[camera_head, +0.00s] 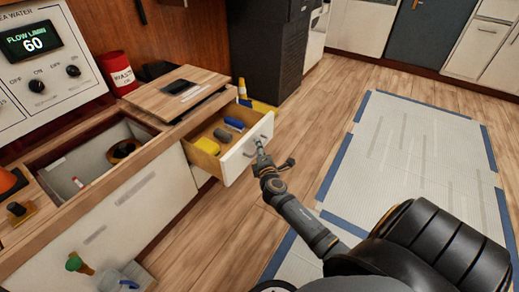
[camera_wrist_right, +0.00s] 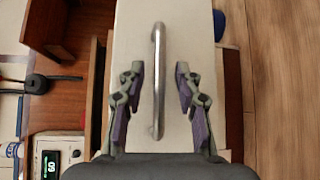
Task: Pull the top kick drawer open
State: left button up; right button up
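A white-fronted wooden drawer (camera_head: 236,163) stands pulled out from the counter in the head view. I cannot tell for sure that it is the top kick drawer. Its metal bar handle (camera_wrist_right: 158,80) runs up and down the middle of the right wrist view, in front of the pale drawer front (camera_wrist_right: 172,18). My right gripper (camera_head: 261,146) is at the drawer front by the handle. In the wrist view, its fingers (camera_wrist_right: 158,72) are apart, one on each side of the handle, with gaps showing. My left gripper is not in view.
The drawer holds a yellow block (camera_head: 207,146), a blue item (camera_head: 234,123) and a grey item (camera_head: 222,135). A red can (camera_head: 118,72) and control panel (camera_head: 45,62) stand on the counter. A dark cabinet (camera_head: 262,45) stands behind. The wooden floor (camera_head: 310,115) right of the drawer is clear.

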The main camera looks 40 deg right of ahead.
jog(key=v, duration=1.2)
